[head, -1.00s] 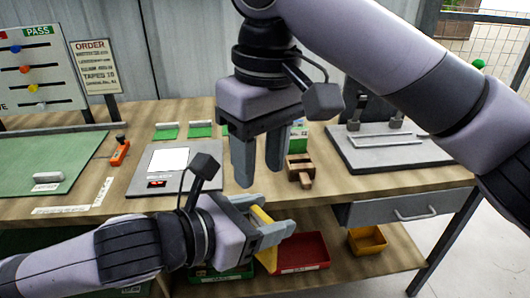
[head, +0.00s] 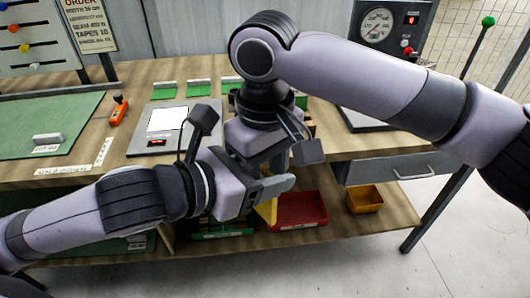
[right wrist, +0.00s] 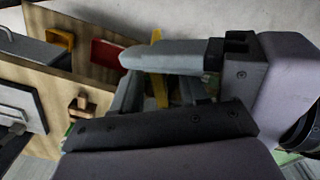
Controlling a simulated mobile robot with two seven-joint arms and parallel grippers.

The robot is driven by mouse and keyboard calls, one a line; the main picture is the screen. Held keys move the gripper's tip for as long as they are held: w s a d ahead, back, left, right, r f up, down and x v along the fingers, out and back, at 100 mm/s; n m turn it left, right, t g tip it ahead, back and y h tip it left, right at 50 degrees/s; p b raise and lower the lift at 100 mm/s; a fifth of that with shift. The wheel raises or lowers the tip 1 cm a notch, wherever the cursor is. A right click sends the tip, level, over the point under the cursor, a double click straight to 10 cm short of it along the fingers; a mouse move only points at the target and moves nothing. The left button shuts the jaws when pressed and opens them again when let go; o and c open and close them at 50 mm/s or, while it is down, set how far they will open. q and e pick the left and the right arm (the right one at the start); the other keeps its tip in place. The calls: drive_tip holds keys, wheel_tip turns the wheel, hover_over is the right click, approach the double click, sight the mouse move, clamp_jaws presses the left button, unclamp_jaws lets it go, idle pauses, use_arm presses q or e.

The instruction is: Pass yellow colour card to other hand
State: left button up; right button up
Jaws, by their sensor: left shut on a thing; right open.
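The yellow colour card (head: 267,211) is held in my left gripper (head: 272,186), which is shut on it in front of the bench edge. Only part of the card shows below the fingers. It also shows as a narrow strip in the right wrist view (right wrist: 161,88), behind the left gripper's finger. My right gripper (head: 277,162) is open, just above and behind the left gripper. Its fingers are mostly hidden in the head view. In the right wrist view they point toward the card, partly covered by the left gripper. I cannot tell whether they touch the card.
A red bin (head: 299,211) and a yellow bin (head: 365,198) sit on the lower shelf. The bench top holds a grey plate with a white sheet (head: 168,119), an orange tool (head: 118,112) and a green mat (head: 45,125). A gauge box (head: 392,28) stands at the back right.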

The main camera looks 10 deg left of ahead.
drive_tip(key=shift+f, duration=0.2)
clamp_jaws()
use_arm(q)
drive_tip(key=o, duration=1.3)
drive_tip(key=shift+o, duration=0.2)
